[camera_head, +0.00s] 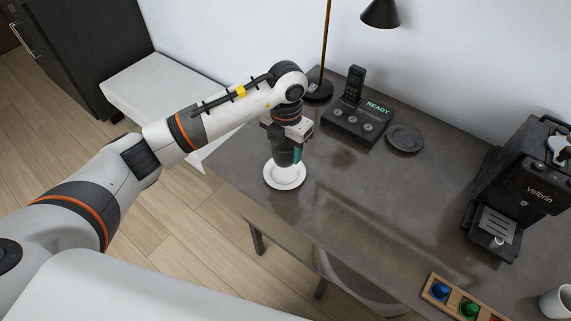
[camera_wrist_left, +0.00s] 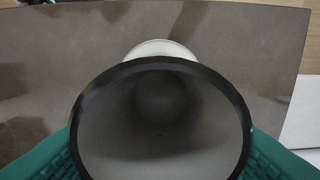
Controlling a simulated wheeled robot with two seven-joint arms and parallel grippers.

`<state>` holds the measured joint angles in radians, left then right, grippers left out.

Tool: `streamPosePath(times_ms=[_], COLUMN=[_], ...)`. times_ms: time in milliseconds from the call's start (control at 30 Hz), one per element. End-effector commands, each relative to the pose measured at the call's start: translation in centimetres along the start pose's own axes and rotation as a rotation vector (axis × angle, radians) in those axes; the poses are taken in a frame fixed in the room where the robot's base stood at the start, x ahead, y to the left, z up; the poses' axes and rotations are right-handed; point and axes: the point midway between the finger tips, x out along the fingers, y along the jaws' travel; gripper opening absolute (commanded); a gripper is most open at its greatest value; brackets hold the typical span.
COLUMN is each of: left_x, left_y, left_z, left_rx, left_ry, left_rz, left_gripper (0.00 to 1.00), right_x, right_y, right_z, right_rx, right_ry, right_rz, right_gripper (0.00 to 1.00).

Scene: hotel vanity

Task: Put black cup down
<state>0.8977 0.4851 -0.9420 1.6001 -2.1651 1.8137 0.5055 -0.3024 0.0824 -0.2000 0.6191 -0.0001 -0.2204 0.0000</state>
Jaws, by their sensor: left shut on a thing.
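My left gripper (camera_head: 293,150) points down and is shut on the black cup (camera_head: 284,153). In the left wrist view the cup (camera_wrist_left: 160,115) fills the middle, its dark rim and empty grey inside facing the camera, with a teal finger pad on each side. A white saucer (camera_head: 285,182) lies on the table near its left edge, directly below the cup in the head view. Part of the saucer (camera_wrist_left: 160,47) shows past the rim in the left wrist view. I cannot tell whether the cup's base touches the saucer. My right gripper is not in view.
The dark table (camera_head: 350,200) is clear right of the saucer. A black phone console (camera_head: 356,123), a dark round plate (camera_head: 405,138) and a lamp (camera_head: 318,92) stand behind. A coffee machine (camera_head: 520,185), a wooden capsule tray (camera_head: 455,303) and a white mug (camera_head: 555,301) are at right.

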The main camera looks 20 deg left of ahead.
Motion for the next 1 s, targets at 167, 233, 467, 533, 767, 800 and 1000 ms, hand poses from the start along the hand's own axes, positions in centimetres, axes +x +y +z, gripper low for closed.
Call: streamPosePath(times_ms=[167,233,467,533,767,800,1000], left_x=[1.8,2.3,5.3,5.6,5.7,5.8,5.9], left_y=[0.0,0.0,0.1,0.0,0.0,0.0,0.0], left_z=[0.0,0.0,0.1,0.0,0.0,0.0,0.0], left_rx=[0.001,0.002,0.004,0.004,0.005,0.005,0.004], left_ry=[0.0,-0.001,-0.001,0.0,0.001,0.001,0.001], left_rz=[0.0,0.0,0.001,-0.001,-0.001,-0.001,-0.001], left_gripper=[0.28,0.28,0.28,0.28,0.28,0.28,0.75], right_x=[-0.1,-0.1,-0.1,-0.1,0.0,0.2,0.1], right_y=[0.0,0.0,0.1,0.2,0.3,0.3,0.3], right_z=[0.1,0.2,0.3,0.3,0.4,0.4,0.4], right_rx=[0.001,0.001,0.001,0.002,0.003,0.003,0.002], right_ry=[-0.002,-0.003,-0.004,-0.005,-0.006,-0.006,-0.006], right_rz=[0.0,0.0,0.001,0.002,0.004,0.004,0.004], right_gripper=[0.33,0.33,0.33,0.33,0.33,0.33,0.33])
